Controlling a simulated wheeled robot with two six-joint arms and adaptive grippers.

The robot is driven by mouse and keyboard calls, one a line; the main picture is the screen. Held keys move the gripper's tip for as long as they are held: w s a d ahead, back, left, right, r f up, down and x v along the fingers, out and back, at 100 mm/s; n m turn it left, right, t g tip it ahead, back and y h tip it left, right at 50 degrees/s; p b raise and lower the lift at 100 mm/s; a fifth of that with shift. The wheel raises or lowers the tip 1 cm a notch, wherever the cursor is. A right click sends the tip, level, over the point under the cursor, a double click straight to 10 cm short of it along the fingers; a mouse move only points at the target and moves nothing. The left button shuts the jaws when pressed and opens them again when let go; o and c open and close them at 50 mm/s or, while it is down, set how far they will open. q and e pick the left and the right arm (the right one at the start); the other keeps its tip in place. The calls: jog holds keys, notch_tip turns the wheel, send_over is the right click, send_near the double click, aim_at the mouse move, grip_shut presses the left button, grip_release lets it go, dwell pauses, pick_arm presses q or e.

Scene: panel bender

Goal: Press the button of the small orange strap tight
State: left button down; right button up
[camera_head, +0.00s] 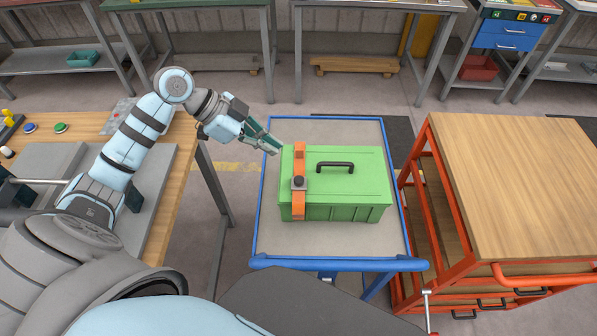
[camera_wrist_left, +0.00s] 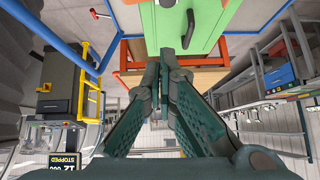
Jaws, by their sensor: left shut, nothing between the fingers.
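The small orange strap (camera_head: 300,205) runs from front to back over the left part of a green case (camera_head: 345,189). A dark buckle (camera_head: 299,183) sits on the strap; a separate button on it is too small to make out. My left gripper (camera_head: 278,149) is shut and empty, with its tips close to the case's back left corner, behind and left of the buckle. In the left wrist view the shut fingertips (camera_wrist_left: 166,52) point toward the green case (camera_wrist_left: 206,18). I cannot tell whether they touch it. My right gripper is not in view.
The case stands on a blue-framed cart (camera_head: 262,215) and has a black handle (camera_head: 335,166). An orange-framed cart with a wooden top (camera_head: 510,185) stands close on the right. A wooden table (camera_head: 188,160) is on the left under my left arm.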

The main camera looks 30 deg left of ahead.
pick_arm(q)
jog(key=shift+w+f, duration=0.1)
send_over(299, 184)
notch_tip(299, 184, down, 7)
jog(key=shift+d+f+p, duration=0.1)
jog(key=shift+d+p, duration=0.05)
jog(key=shift+p, duration=0.2)
notch_tip(299, 184, down, 3)
jog(key=shift+r, duration=0.1)
jog(key=shift+a+f, duration=0.2)
jog(key=shift+f, duration=0.5)
jog(key=shift+d, duration=0.1)
